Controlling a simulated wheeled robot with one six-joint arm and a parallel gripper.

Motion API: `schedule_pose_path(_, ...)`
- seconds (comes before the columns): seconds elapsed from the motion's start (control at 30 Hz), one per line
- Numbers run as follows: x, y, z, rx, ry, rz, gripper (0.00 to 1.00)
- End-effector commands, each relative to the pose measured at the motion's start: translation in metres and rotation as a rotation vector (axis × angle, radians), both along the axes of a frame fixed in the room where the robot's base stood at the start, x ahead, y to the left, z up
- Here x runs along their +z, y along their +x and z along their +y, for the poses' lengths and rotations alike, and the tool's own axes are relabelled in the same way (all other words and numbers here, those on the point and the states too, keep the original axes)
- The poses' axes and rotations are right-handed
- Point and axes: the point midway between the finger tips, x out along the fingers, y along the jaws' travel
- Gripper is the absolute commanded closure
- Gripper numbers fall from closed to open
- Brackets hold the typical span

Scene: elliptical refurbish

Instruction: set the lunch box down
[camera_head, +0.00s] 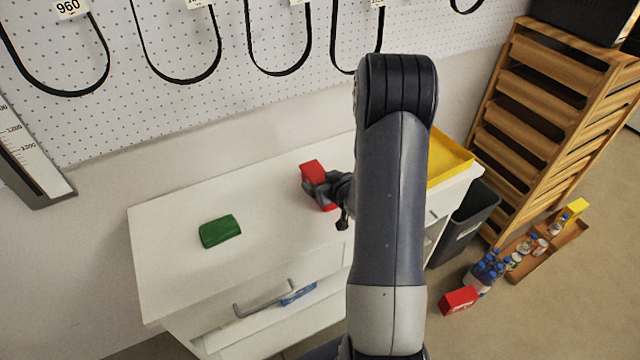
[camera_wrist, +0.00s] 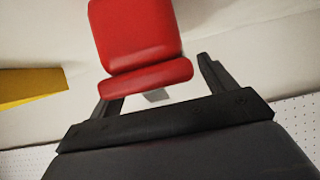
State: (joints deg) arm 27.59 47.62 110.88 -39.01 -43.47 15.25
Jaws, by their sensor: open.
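The red lunch box (camera_head: 314,169) is on the white cabinet top (camera_head: 265,185), near its middle. In the wrist view the lunch box (camera_wrist: 138,35) fills the upper middle, with a seam across its near part. My gripper (camera_head: 322,187) is at the lunch box, over the cabinet top. Its jaws are open, with a finger on either side of the box's near end, and a gap shows beside the right finger in the wrist view. The box's underside is hidden, and my arm covers part of the cabinet.
A green case (camera_head: 220,231) lies left on the cabinet top. A yellow tray (camera_head: 450,160) is at its right end. A drawer below stands open with a blue item (camera_head: 299,293). A dark bin (camera_head: 466,222), wooden rack (camera_head: 545,110) and red box (camera_head: 459,300) stand right.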

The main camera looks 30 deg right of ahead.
Motion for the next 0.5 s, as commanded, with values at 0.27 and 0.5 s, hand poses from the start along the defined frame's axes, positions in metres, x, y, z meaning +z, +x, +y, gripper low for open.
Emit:
schedule_pose_path(0.27, -0.0032, 0.0053, 0.0001, -0.001, 0.0, 0.0, 0.21)
schedule_pose_path(0.5, -0.003, 0.0051, 0.0001, -0.001, 0.0, 0.0, 0.36)
